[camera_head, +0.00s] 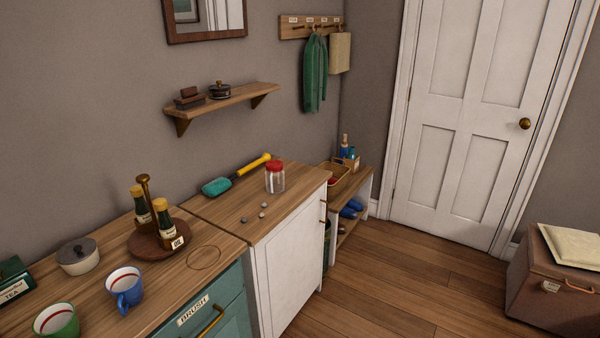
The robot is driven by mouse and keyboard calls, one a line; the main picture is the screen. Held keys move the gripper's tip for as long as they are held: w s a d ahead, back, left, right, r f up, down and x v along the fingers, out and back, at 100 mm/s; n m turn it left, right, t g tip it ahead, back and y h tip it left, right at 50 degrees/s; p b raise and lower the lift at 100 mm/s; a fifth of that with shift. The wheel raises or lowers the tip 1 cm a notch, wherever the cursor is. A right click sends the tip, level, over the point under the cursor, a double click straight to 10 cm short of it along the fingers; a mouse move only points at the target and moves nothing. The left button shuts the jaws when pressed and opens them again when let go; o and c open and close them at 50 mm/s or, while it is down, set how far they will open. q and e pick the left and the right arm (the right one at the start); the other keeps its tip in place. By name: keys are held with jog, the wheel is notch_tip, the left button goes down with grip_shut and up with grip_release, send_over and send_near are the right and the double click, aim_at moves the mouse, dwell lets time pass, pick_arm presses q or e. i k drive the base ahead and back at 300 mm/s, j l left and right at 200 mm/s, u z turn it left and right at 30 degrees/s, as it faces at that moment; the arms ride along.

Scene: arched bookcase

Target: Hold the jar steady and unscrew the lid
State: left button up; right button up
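A clear jar (275,182) stands upright on the wooden counter top above a white cabinet, near the counter's far right end. Its red lid (275,166) sits on top of the jar. The jar looks empty, though it is small in the picture. Neither of my grippers shows in the head view, and nothing is touching the jar.
A teal brush with a yellow handle (236,176) lies left of the jar. Several small pebbles (262,214) lie in front of it. A round wooden stand (146,242) with bottles, a blue mug (125,287) and a lidded pot (79,258) stand on the nearer counter.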

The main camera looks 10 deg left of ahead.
aim_at(275, 181)
jog(key=i+l+u, duration=1.15)
jog(key=l, duration=0.25)
jog(key=k+j, duration=0.05)
jog(key=k, duration=0.05)
